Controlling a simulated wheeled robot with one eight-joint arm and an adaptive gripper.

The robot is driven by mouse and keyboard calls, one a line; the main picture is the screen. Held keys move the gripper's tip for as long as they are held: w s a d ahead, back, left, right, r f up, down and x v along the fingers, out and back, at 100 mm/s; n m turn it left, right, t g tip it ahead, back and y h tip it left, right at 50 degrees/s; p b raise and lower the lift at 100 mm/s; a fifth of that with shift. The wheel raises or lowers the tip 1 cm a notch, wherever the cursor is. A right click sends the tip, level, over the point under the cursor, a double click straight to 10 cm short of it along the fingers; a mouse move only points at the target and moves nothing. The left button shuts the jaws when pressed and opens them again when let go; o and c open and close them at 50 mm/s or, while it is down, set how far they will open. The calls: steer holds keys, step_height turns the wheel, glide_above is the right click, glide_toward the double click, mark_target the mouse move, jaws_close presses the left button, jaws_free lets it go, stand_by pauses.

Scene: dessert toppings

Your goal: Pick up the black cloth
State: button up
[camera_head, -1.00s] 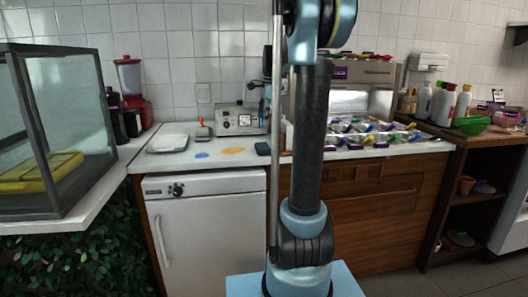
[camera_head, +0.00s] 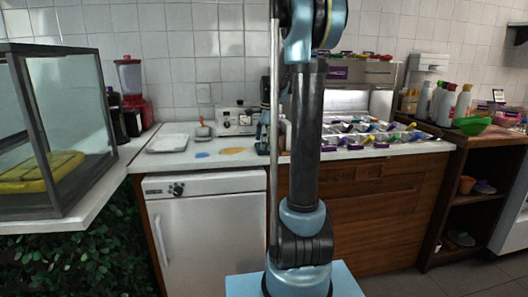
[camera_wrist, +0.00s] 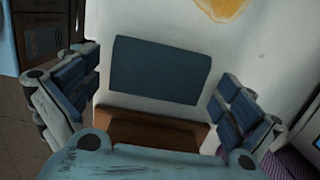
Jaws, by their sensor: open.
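The black cloth (camera_wrist: 160,70) is a flat, dark blue-grey rectangle in the wrist view. It lies on the white counter close to the front edge. My gripper (camera_wrist: 157,84) is open above it, with one finger to the left of the cloth and one to the right. Nothing is between the fingers but the view of the cloth. In the head view my gripper (camera_head: 263,140) is low over the counter and hides most or all of the cloth.
An orange patch (camera_head: 232,150) and a blue patch (camera_head: 202,155) lie on the counter to the left. Several topping containers (camera_head: 365,133) fill the counter to the right.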

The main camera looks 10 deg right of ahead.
steer(key=shift+f, duration=0.1)
steer(key=shift+c, duration=0.2)
steer(key=c, duration=1)
step_height(320, 180, up, 10)
steer(key=o, duration=0.5)
steer(key=shift+c, duration=1.6)
steer(key=shift+s, duration=0.15)
